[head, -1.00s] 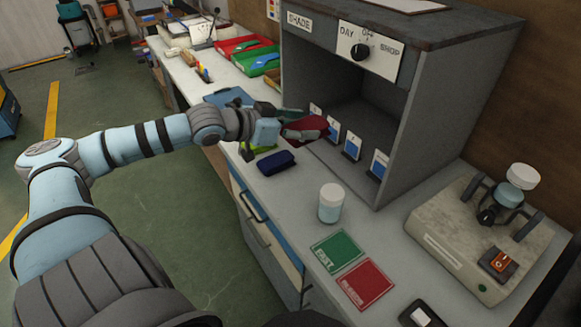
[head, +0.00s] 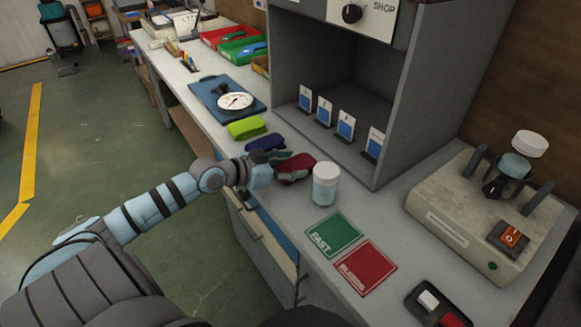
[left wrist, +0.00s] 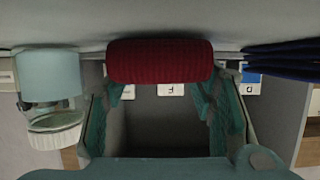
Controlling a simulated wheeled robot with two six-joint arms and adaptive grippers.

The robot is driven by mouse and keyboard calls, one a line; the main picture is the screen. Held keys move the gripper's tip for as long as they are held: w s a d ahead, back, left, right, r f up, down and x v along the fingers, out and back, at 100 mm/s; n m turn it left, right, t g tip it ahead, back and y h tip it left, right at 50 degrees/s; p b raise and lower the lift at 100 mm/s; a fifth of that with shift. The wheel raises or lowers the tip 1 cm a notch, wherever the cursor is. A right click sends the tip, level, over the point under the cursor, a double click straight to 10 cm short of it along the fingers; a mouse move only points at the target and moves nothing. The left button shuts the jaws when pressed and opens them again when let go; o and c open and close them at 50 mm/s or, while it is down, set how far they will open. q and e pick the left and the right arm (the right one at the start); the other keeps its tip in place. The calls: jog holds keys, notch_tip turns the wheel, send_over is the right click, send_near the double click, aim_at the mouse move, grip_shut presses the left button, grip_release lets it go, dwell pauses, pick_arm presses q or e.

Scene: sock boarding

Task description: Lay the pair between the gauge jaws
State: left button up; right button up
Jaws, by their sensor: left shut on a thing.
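My left gripper (head: 279,166) is shut on a dark red folded sock pair (head: 296,168), just left of a white-lidded jar in the head view. The red pair lies across the fingertips in the left wrist view (left wrist: 160,62), close to the bench surface; I cannot tell whether it touches. The dial gauge (head: 235,101) with its round white face sits on a blue base farther back along the bench. Its jaws are too small to make out. A green folded pair (head: 246,128) and a navy folded pair (head: 266,143) lie between the gauge and my gripper. My right gripper is out of view.
The jar (head: 326,184) stands very near the held pair. The grey shade cabinet (head: 400,150) with several cards stands behind. Green (head: 334,234) and red (head: 365,267) mats and a beige device (head: 450,225) are at the right. Trays (head: 235,42) stand farther back.

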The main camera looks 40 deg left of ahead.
pick_arm(q)
jog(key=o, duration=1.1)
jog(key=shift+f, duration=0.1)
jog(key=shift+o, duration=0.2)
